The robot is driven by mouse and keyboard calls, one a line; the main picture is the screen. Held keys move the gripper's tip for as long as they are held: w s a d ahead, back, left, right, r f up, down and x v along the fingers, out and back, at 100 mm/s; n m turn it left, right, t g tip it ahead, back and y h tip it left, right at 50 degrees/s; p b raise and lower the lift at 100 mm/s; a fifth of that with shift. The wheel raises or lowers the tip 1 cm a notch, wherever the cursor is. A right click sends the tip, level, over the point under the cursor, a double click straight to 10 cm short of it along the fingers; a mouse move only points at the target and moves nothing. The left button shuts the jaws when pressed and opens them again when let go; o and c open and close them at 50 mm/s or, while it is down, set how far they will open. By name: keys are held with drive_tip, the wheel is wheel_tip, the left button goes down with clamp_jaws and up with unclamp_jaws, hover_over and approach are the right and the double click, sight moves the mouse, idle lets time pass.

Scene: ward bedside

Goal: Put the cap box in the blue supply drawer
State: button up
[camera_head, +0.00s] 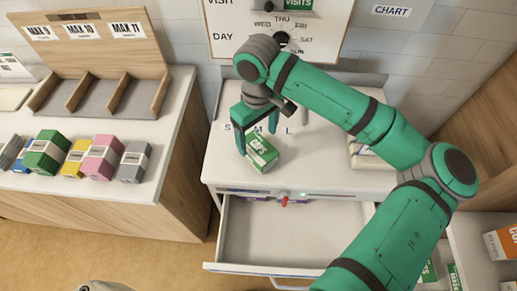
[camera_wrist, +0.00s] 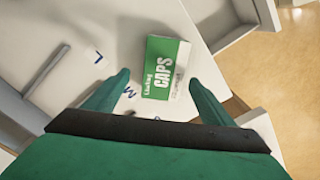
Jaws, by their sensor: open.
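The cap box (camera_head: 262,153) is green and white and rests on the white cabinet top (camera_head: 330,178), near its front left part. My gripper (camera_head: 257,133) is open over the box, fingers pointing down. The wrist view shows my gripper (camera_wrist: 160,80) with a finger to each side and nothing clamped. Below the top, a drawer (camera_head: 300,235) is pulled open, with a pale front edge; its blue is hard to make out. Its floor is mostly bare.
Purple boxes (camera_head: 258,199) lie at the drawer's back left. A side counter (camera_head: 165,150) holds several coloured boxes and a wooden divided rack (camera_head: 75,92). A pale stack (camera_head: 368,155) stands behind my arm.

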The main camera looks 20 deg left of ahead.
sight(258, 147)
drive_tip(key=shift+s+d+f, duration=0.1)
drive_tip(key=shift+s+f, duration=0.1)
drive_tip(key=shift+f, duration=1.15)
drive_tip(key=shift+s+d+f, duration=0.1)
drive_tip(key=shift+s+f, duration=0.1)
drive_tip(key=shift+f, duration=1.15)
drive_tip(key=c, duration=1.3)
drive_tip(key=shift+o, duration=0.2)
drive_tip(key=shift+r, duration=0.15)
